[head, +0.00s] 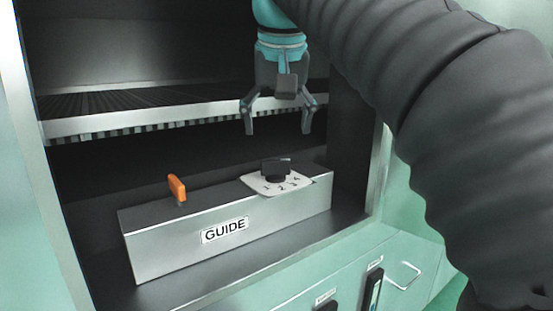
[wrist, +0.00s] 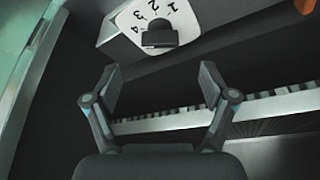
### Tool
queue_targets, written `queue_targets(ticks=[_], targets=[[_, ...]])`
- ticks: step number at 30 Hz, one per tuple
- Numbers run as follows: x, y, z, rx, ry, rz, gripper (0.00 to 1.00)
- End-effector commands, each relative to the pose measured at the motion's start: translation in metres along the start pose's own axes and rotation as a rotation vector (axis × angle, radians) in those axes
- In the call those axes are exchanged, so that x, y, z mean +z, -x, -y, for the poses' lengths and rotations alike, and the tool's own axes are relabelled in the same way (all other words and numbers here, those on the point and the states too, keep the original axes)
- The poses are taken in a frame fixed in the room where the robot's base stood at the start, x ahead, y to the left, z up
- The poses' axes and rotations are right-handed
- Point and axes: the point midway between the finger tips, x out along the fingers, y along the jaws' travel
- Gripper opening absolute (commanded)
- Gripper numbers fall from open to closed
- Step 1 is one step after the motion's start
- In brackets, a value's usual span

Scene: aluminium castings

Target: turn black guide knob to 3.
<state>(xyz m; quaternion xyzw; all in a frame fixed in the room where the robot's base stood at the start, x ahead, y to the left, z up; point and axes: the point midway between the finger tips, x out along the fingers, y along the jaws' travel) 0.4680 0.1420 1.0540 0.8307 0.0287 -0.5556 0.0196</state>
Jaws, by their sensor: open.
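The black guide knob (head: 276,168) sits on a white dial plate (head: 262,185) with printed numbers, on top of the metal box labelled GUIDE (head: 160,245). In the wrist view the knob (wrist: 160,34) is at the top, with the numbers 1, 2, 3 and 4 around its plate (wrist: 128,20). I cannot tell for sure which number the knob points to. My gripper (head: 278,132) is open and empty, fingers down, above the knob and apart from it. In the wrist view its fingertips (wrist: 158,72) are spread below the knob.
An orange lever (head: 177,188) stands on the box's left end. A slatted shelf edge (head: 180,115) runs behind my gripper. The cabinet's side wall (head: 358,150) is close on the right. Dark handles (head: 373,290) are on the green front below.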

Motion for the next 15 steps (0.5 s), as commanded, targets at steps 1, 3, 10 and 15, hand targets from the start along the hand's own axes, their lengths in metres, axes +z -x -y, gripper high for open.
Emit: queue_targets(ticks=[1, 3, 10, 15], targets=[[0.002, -0.014, 0.0, 0.001, 0.0, 0.003, 0.83], [0.002, -0.027, 0.0, 0.0, 0.0, 0.002, 0.83], [0.001, -0.062, 0.0, 0.0, 0.0, 0.001, 0.83], [0.0, -0.076, 0.0, -0.001, 0.0, 0.0, 0.83]])
